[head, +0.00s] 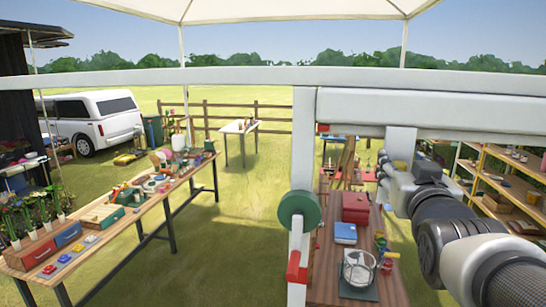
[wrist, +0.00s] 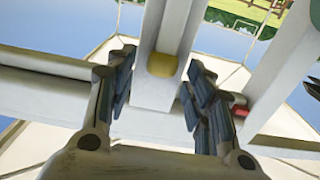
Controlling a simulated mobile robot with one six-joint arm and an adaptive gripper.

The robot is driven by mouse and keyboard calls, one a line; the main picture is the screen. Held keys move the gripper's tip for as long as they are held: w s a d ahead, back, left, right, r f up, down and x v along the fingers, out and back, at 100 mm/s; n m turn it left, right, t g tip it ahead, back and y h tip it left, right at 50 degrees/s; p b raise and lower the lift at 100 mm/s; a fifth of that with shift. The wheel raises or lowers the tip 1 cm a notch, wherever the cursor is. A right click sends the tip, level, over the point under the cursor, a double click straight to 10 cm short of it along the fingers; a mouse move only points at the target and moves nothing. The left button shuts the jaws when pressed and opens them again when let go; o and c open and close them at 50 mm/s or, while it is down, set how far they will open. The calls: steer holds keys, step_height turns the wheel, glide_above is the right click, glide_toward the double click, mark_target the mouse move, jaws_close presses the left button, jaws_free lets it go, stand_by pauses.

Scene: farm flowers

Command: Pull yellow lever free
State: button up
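In the wrist view, a yellow rounded block (wrist: 163,65), perhaps the yellow lever's end, sits in a white channel-like post (wrist: 153,92). My gripper (wrist: 160,92) is open, with one dark-padded finger on each side of the post. The yellow block lies between and slightly beyond the fingertips. I see no contact between the pads and it. In the head view my arm reaches in from the right toward the white frame (head: 420,112). My gripper and the yellow lever cannot be made out there.
A green wheel (head: 299,212) and a red handle (head: 296,267) are on the white upright near the arm. A red piece (wrist: 240,108) is right of my fingers. Shelves (head: 510,170) stand right.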

jaws_close()
stand_by(0.4)
